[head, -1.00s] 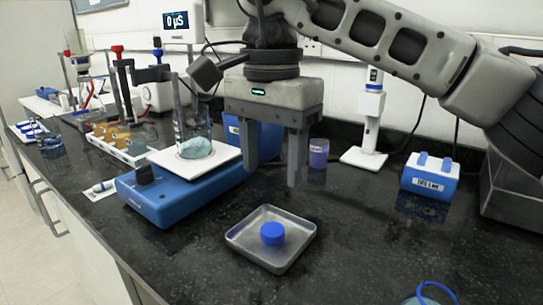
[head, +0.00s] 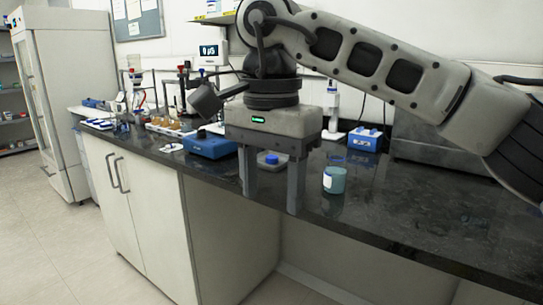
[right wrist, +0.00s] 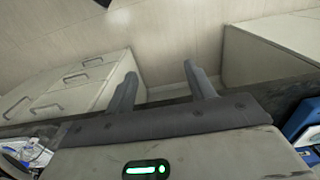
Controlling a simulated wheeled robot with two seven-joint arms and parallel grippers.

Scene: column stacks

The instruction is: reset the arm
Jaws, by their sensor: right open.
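My right gripper (head: 270,190) is open and empty in the head view, its two fingers pointing down in front of the bench edge. In the right wrist view its fingers (right wrist: 160,85) are spread apart with nothing between them, and the floor and cabinet fronts show beyond. The right arm reaches in from the right across the head view. My left gripper is in neither view.
The black bench top (head: 430,200) runs across. A metal tray with a blue cap (head: 271,158) sits behind the fingers. A teal jar (head: 334,180) stands right of them. A blue hotplate (head: 210,146) is to the left. White cabinets (head: 140,195) stand below; the floor at left is clear.

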